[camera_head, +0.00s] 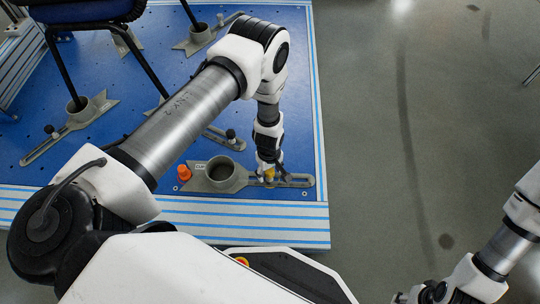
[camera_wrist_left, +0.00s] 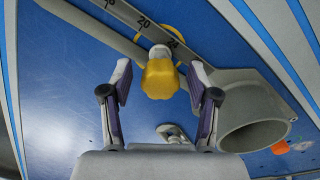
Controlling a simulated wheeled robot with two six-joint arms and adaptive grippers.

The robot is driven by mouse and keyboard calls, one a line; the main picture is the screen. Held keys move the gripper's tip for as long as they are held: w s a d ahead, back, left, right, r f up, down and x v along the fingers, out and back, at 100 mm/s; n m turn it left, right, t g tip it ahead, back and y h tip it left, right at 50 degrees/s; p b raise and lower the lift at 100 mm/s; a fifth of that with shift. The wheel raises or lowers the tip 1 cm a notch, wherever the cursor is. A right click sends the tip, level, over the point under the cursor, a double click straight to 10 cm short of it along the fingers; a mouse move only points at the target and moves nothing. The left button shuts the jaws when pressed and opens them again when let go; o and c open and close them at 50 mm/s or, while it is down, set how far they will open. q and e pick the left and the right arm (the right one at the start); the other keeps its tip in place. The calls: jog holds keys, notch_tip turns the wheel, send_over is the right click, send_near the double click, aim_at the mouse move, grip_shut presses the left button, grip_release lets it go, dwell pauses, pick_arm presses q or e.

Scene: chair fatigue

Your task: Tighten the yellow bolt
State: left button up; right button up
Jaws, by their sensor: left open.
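The yellow bolt (camera_head: 270,174) sits on the slotted arm of a grey clamp (camera_head: 298,181) near the front edge of the blue platform. In the left wrist view the yellow bolt (camera_wrist_left: 159,78) has a lobed head. My left gripper (camera_head: 267,168) points down at it. In the left wrist view my left gripper (camera_wrist_left: 160,72) is open, with one finger on each side of the bolt head and small gaps visible. My right gripper (camera_head: 405,297) is at the bottom edge, partly cut off, and its fingers are unclear.
The clamp's round cup (camera_head: 221,170) is left of the bolt and shows in the left wrist view (camera_wrist_left: 250,108). An orange knob (camera_head: 184,172) is beside it. Chair legs (camera_head: 62,70) stand in other clamps on the blue platform (camera_head: 300,110). The grey floor (camera_head: 400,150) at right is clear.

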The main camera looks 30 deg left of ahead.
pick_arm(q)
jog(key=shift+n, duration=0.3)
jog(key=shift+f+n+b, duration=0.15)
jog(key=shift+n+b, duration=0.45)
jog(key=shift+b, duration=0.05)
jog(key=shift+n+b, duration=0.7)
jog(key=shift+n, duration=0.5)
jog(key=shift+r, duration=0.2)
